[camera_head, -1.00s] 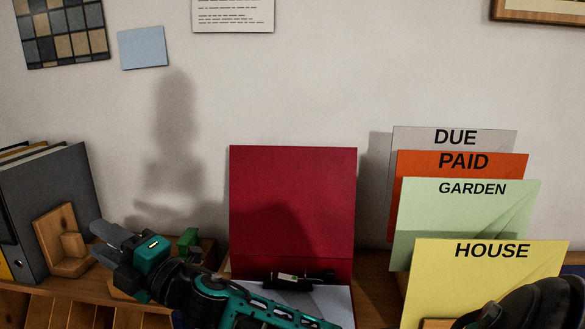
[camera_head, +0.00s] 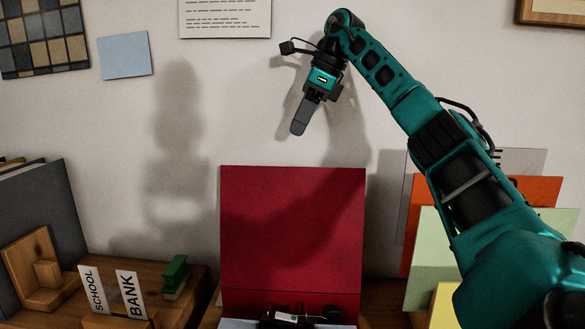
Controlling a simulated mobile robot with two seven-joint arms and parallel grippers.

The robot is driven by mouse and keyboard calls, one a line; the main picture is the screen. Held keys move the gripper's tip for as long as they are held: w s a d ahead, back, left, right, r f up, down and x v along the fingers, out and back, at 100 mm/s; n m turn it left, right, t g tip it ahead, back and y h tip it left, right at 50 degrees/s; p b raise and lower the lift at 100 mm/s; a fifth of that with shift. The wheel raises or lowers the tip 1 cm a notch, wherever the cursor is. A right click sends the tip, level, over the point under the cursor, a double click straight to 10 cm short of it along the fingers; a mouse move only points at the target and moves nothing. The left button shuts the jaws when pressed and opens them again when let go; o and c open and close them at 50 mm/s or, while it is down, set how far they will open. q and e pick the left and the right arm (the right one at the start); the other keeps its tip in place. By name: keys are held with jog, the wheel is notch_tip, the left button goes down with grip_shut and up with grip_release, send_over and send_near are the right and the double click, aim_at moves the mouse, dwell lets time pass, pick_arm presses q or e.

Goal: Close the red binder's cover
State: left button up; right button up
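The red binder (camera_head: 290,240) stands open in the middle, its cover upright in front of the wall. At the bottom edge its black clip mechanism (camera_head: 300,317) and a strip of pale paper show; the rest of its inside is cut off. My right gripper (camera_head: 298,127) hangs above the cover's top edge, fingers pointing down and slightly left, apart from the cover. Its fingers overlap into one grey shape, so I cannot tell if they are open or shut. I see nothing held. My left gripper is not in view.
Coloured folders (camera_head: 428,250) stand right of the binder, partly behind my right arm. On the left are a wooden desk box with SCHOOL and BANK cards (camera_head: 130,295), a green stapler-like object (camera_head: 175,274), a wooden bookend (camera_head: 40,270) and a grey binder (camera_head: 50,205).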

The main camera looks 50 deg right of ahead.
aim_at(290, 173)
jog(key=f, duration=0.3)
jog(key=w+f, duration=0.1)
jog(key=f, duration=0.3)
jog(key=a+f, duration=0.1)
jog(key=f, duration=0.3)
jog(key=shift+w, duration=0.3)
jog(key=shift+c, duration=0.4)
grip_shut()
